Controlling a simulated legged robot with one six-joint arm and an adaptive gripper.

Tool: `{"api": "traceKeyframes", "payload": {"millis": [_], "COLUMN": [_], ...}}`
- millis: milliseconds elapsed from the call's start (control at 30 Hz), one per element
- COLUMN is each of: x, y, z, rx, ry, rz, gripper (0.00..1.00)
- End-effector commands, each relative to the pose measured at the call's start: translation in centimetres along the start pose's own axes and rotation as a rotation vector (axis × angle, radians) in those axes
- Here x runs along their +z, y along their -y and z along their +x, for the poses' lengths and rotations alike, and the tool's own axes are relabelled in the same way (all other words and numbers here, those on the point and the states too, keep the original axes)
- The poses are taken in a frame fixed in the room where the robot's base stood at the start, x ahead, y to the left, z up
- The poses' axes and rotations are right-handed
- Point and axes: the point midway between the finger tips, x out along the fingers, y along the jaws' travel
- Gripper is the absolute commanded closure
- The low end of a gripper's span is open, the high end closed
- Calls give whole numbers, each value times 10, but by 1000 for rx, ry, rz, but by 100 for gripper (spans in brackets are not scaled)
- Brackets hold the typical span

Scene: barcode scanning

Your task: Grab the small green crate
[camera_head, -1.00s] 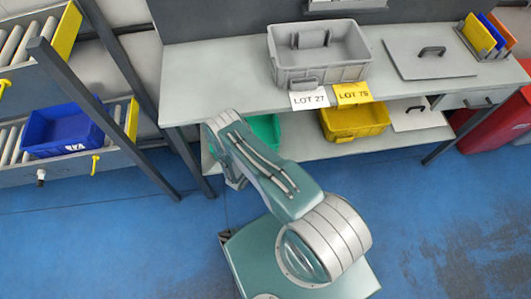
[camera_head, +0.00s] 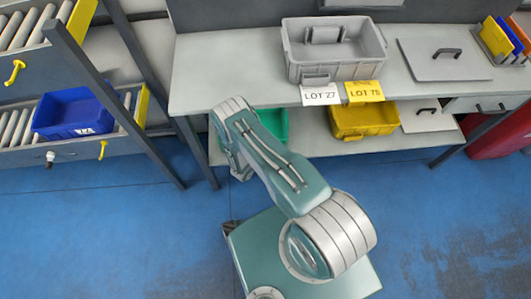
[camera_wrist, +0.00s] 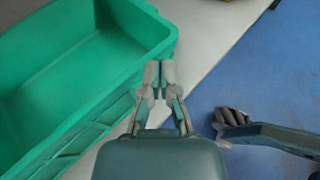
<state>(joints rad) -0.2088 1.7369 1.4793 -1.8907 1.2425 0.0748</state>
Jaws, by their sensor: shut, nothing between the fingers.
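The small green crate (camera_head: 272,124) sits on the lower shelf of the workbench, partly hidden behind my arm in the head view. In the wrist view the green crate (camera_wrist: 75,70) fills the left side, open at the top and looking empty. My gripper (camera_wrist: 157,70) is shut and empty. Its fingertips appear at the crate's right rim in the picture; I cannot tell whether they touch it. In the head view my gripper is hidden by my arm.
A yellow crate (camera_head: 362,120) and a grey lid (camera_head: 433,117) are on the lower shelf (camera_head: 310,145). A grey crate (camera_head: 310,70) stands on the bench top above. A blue crate (camera_head: 72,115) is on the roller rack at left.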

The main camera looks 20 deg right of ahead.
Motion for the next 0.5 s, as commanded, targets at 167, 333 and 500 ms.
{"api": "traceKeyframes", "payload": {"millis": [167,333,500], "x": [-7,-18,-29], "y": [-4,-5,-5], "z": [-23,-53,-84], "rx": [4,5,5], "ry": [-2,1,1], "rz": [-3,-3,-3], "gripper": [100,100,100]}}
